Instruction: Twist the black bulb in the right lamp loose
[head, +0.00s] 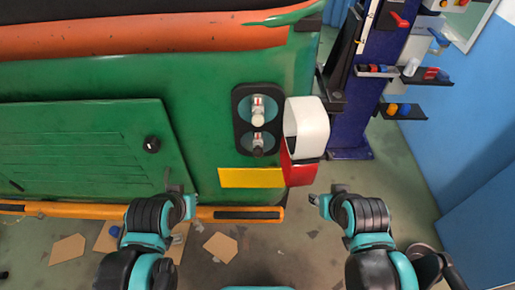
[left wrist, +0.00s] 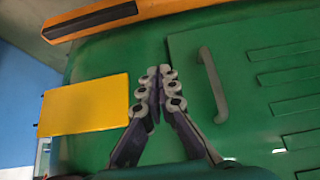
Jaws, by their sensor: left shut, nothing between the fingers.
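The lamp (head: 258,119) is a dark oval housing with two round sockets on the green rickshaw body in the head view. Its lower socket holds the black bulb (head: 258,150), and its upper socket holds a white bulb (head: 258,118). My left gripper (head: 180,190) is low and left of the lamp, in front of the green panel. In the left wrist view its fingertips (left wrist: 158,82) meet with nothing between them. My right gripper (head: 326,197) is below and right of the lamp, apart from it; its finger gap is unclear.
A white and red box-shaped part (head: 305,127) juts out right of the lamp. A yellow plate (head: 250,178) is below it, also in the left wrist view (left wrist: 84,104). An orange bumper (head: 240,214) runs along the bottom. A blue post with shelves (head: 374,88) stands right.

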